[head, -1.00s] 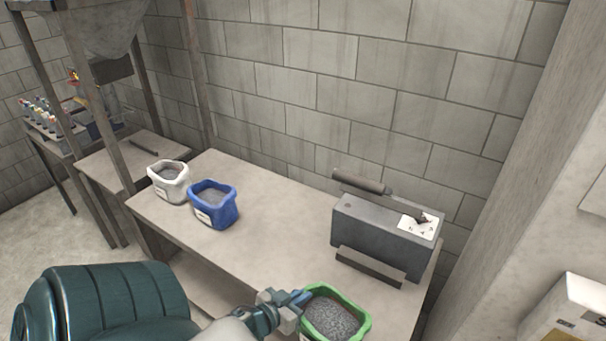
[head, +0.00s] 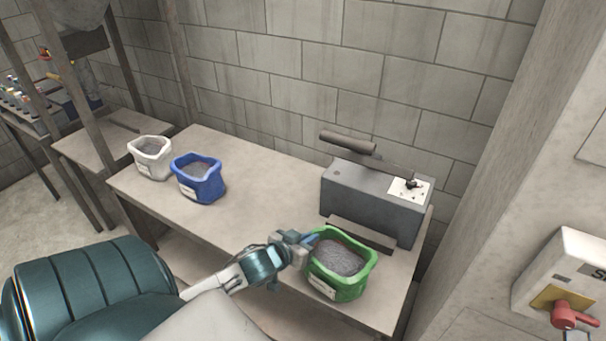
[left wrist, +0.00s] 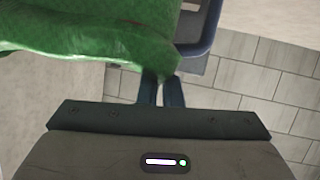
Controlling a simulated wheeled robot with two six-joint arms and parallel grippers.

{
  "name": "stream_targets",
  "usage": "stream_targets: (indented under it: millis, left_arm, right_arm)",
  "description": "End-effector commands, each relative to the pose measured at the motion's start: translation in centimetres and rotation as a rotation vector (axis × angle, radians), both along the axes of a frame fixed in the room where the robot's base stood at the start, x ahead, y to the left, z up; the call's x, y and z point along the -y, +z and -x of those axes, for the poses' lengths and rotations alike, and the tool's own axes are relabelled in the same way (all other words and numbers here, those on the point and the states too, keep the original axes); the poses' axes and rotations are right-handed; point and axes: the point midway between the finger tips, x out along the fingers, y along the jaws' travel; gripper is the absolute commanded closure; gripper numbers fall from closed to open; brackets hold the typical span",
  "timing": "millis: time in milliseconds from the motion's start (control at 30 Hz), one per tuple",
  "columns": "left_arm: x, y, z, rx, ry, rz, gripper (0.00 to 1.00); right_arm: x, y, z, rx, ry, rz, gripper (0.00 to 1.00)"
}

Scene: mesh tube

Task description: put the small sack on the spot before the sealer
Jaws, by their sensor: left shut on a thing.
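A green open-topped sack (head: 342,287) filled with grey grains is in front of the sealer (head: 368,200), at the table's front edge. My left gripper (head: 308,240) is shut on the left side of its rim. The sack looks upright; I cannot tell whether its base touches the table. In the left wrist view the green cloth (left wrist: 95,40) lies at the fingertips (left wrist: 160,88) and fills the upper left. A blue sack (head: 198,182) and a smaller white sack (head: 150,160) stand together at the table's left end. The spot itself is not visible. My right gripper is out of view.
The sealer's low front bar (head: 360,233) is just behind the green sack. The table (head: 255,190) is clear between the blue sack and the sealer. A wall box with a red switch (head: 570,316) is at the right.

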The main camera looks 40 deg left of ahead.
Motion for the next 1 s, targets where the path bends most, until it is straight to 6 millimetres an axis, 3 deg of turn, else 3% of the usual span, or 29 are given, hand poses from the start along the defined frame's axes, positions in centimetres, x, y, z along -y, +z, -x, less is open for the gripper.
stream_targets:
  millis: [700,1000]
  left_arm:
    - [-1.7,-0.3,-7.3,0.008,-0.001,0.002,1.0]
    - [-2.2,-0.2,-9.5,0.006,-0.001,0.001,1.0]
  right_arm:
    - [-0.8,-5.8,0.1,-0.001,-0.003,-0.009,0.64]
    - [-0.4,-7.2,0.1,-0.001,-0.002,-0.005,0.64]
